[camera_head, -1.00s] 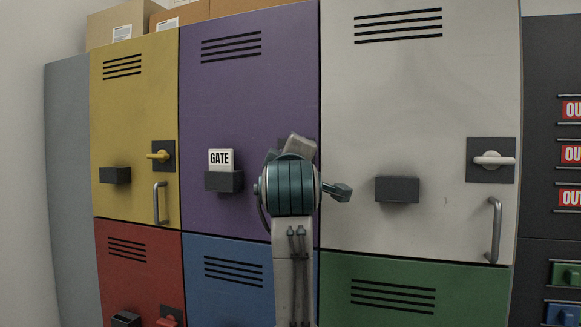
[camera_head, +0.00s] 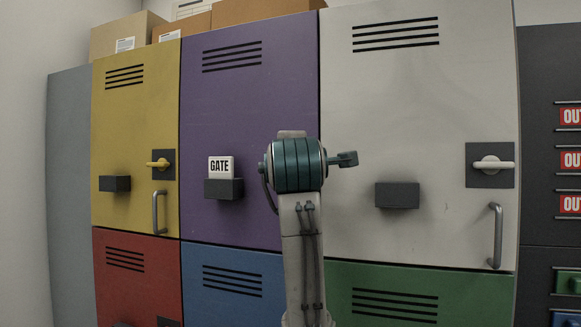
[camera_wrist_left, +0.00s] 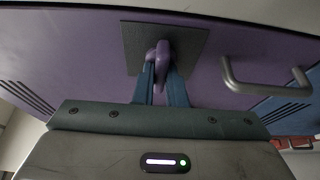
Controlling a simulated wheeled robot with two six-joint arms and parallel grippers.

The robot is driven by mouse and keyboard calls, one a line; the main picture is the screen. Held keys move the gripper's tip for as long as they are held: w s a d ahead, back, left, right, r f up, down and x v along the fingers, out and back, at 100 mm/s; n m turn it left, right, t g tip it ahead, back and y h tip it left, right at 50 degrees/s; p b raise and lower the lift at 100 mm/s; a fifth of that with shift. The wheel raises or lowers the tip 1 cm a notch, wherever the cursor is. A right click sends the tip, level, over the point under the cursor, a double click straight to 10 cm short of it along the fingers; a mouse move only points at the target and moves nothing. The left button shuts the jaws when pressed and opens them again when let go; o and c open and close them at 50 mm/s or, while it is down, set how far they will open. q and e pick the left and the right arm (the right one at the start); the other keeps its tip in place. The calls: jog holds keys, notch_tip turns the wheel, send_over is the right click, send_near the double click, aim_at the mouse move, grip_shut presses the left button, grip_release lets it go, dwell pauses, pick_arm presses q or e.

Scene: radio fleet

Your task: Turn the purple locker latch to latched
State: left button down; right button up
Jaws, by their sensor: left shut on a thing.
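The purple locker door (camera_head: 245,95) stands in the middle of the head view and looks flush with its neighbours. Its latch is hidden there behind my left wrist. In the left wrist view the purple latch lever (camera_wrist_left: 163,56) sits on a dark square plate (camera_wrist_left: 190,42) on the purple door (camera_wrist_left: 90,45). My left gripper (camera_wrist_left: 161,92) has its two blue-green fingers on either side of the lever and is shut on it. The lever runs from the plate down between the fingers in that view. My right gripper is in no view.
A grey door handle (camera_wrist_left: 265,85) is right of the latch in the wrist view. A dark block with a GATE card (camera_head: 221,167) is left of my wrist.

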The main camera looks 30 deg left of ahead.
pick_arm(q)
jog(key=c, duration=1.5)
grip_release()
jog(key=b+v, duration=0.4)
jog(key=v, duration=0.6)
jog(key=shift+s+d, duration=0.15)
jog(key=shift+s, duration=0.2)
